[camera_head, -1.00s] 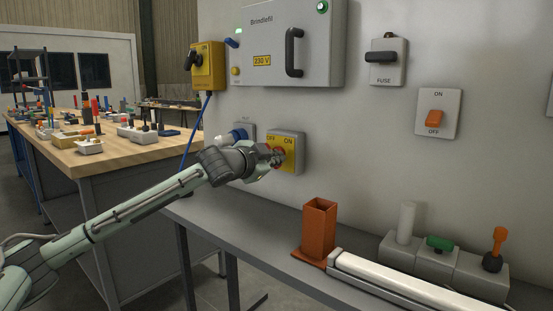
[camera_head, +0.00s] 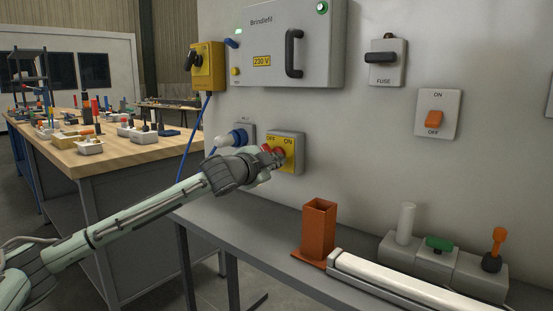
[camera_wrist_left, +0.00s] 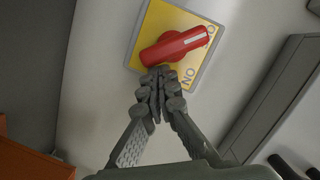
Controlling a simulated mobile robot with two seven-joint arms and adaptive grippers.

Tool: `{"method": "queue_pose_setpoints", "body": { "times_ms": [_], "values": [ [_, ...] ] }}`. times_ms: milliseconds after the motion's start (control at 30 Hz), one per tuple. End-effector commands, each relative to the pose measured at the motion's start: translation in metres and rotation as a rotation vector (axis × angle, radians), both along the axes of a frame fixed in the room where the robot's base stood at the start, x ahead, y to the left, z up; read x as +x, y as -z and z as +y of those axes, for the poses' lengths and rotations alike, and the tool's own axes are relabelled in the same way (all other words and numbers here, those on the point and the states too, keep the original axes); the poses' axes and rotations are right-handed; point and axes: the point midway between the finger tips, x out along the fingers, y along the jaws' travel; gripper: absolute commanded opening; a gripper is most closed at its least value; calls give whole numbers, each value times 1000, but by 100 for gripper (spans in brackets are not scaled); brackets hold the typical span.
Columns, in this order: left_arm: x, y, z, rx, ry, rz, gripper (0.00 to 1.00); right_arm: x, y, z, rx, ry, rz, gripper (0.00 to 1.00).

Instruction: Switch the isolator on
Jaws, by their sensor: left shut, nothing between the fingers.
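The isolator is a yellow plate (camera_head: 288,141) in a grey box on the wall, marked OFF and ON. It carries a red rotary handle (camera_head: 267,149), partly hidden by my gripper in the head view. In the left wrist view the red handle (camera_wrist_left: 175,47) lies slanted across the yellow plate (camera_wrist_left: 152,22), with a white mark at its right end. My left gripper (camera_head: 276,160) is shut and empty, its fingertips (camera_wrist_left: 160,75) right at the handle's lower edge. I cannot tell whether they touch it. My right gripper is not in view.
Beside the isolator is a blue plug (camera_head: 239,136). Above are a 230 V cabinet (camera_head: 290,45) and a yellow box with a black handle (camera_head: 207,65). Below is a grey bench (camera_head: 250,228) with an orange holder (camera_head: 318,230). A fuse (camera_head: 388,62) and orange switch (camera_head: 434,118) are to the right.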

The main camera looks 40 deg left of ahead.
Motion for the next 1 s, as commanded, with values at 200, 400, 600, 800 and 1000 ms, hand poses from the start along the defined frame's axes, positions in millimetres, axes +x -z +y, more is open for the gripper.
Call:
{"method": "queue_pose_setpoints", "body": {
  "times_ms": [200,400,600,800,1000],
  "values": [
    [0,5,1,54,-4,3,0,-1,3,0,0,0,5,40],
    [0,10,2,133,-5,-1,0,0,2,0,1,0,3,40],
    [0,13,3,239,-6,-11,0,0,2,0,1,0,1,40],
    [0,18,5,345,-7,-18,0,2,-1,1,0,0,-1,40],
    [0,22,8,472,-8,-29,0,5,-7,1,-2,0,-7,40]
  ]
}}
